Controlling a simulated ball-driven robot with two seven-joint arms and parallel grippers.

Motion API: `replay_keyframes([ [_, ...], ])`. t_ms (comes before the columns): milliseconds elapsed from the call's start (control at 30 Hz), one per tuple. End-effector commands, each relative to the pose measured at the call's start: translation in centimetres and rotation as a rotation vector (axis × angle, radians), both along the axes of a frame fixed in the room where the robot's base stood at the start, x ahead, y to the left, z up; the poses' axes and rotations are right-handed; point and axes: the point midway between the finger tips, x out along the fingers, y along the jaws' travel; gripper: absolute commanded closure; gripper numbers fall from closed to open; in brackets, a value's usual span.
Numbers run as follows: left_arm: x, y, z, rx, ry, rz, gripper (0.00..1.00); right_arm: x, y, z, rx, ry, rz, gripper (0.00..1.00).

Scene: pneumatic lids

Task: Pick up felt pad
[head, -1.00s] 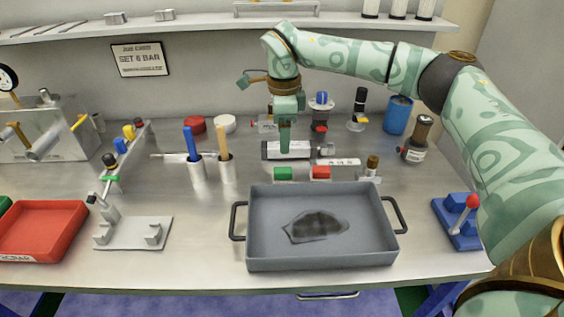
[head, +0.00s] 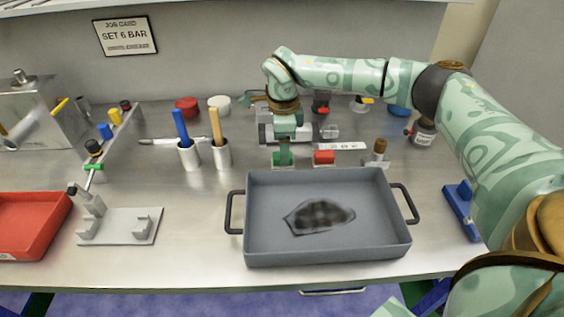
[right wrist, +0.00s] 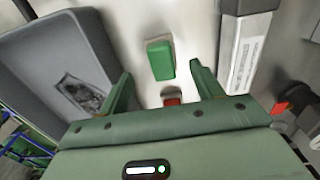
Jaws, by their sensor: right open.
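My right gripper (head: 283,154) is open and points down at the back of the bench, behind the grey tray (head: 234,254). The right wrist view shows the green block (right wrist: 160,60) on a pale base, ahead of and between the open fingers (right wrist: 162,76), with nothing held. A red block (head: 324,157) stands just right of it. A dark, mottled flat patch (head: 318,216) lies in the grey tray. I cannot tell for sure which of these is the felt pad. My left gripper is out of view.
Two cups with a blue handle (head: 181,128) and an orange handle (head: 215,127) stand left of the gripper. A metal cylinder (head: 265,128) lies close behind it. A brass-topped fitting (head: 378,153) stands right. A red tray (head: 32,222) is far left.

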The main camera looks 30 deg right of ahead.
Motion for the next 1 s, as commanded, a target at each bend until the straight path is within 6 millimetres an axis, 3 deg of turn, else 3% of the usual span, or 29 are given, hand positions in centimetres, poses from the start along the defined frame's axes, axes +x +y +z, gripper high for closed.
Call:
replay_keyframes([
  [200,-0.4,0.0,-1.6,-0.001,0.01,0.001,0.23,0.0,-0.5,-4.0,-0.001,0.006,0.0,0.35],
  [467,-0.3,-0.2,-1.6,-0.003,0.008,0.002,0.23,0.1,-0.5,-4.5,-0.001,0.001,0.0,0.35],
  [667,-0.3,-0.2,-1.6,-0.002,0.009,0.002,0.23,0.1,-0.5,-4.5,-0.001,0.001,0.0,0.83],
  [1000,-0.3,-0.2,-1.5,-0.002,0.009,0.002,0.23,0.1,-0.5,-4.2,-0.001,0.001,0.0,0.83],
])
